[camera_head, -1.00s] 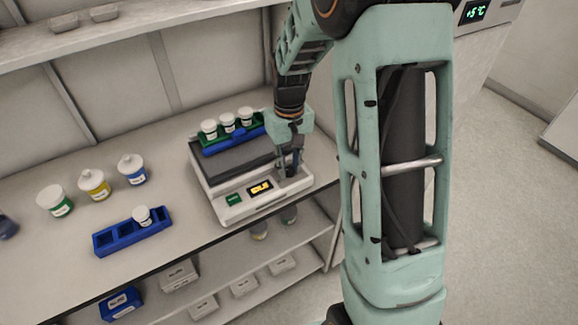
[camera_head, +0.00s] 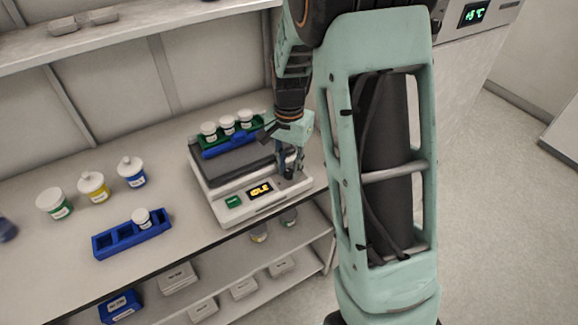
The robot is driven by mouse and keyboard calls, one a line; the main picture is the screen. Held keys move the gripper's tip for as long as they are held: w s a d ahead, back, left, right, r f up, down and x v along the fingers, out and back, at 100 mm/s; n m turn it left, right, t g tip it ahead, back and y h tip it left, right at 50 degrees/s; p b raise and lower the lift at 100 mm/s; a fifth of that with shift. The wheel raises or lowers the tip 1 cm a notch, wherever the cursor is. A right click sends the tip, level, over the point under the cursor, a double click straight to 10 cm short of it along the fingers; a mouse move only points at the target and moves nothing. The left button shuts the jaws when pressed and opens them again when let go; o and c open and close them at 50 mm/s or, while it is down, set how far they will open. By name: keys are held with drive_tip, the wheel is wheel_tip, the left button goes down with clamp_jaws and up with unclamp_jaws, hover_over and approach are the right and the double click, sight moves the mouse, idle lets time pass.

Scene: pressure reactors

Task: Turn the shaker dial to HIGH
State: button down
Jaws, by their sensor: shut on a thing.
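The shaker (camera_head: 212,202) is a white box with a dark top on the bench. Its front panel has a green button (camera_head: 233,201) and a small display (camera_head: 260,190) with yellow text that seems to read IDLE. My gripper (camera_head: 291,174) points down at the right end of this panel, with its fingers shut on the dial there. The fingers hide most of the dial, so its setting cannot be read. A rack with several white-capped jars (camera_head: 227,126) sits on top of the shaker.
A blue rack (camera_head: 118,241) with one white-capped vial (camera_head: 141,218) stands left of the shaker. Behind it are a green-labelled jar (camera_head: 54,204), a yellow jar (camera_head: 93,187) and a blue-labelled jar (camera_head: 131,172). Lower shelves hold boxes. The bench's front edge is close to the shaker.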

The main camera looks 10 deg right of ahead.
drive_tip(key=shift+r+m+p, duration=0.1)
drive_tip(key=shift+m+p, duration=0.2)
drive_tip(key=shift+m, duration=1.3)
drive_tip(key=c, duration=2)
unclamp_jaws()
drive_tip(key=shift+o, duration=0.2)
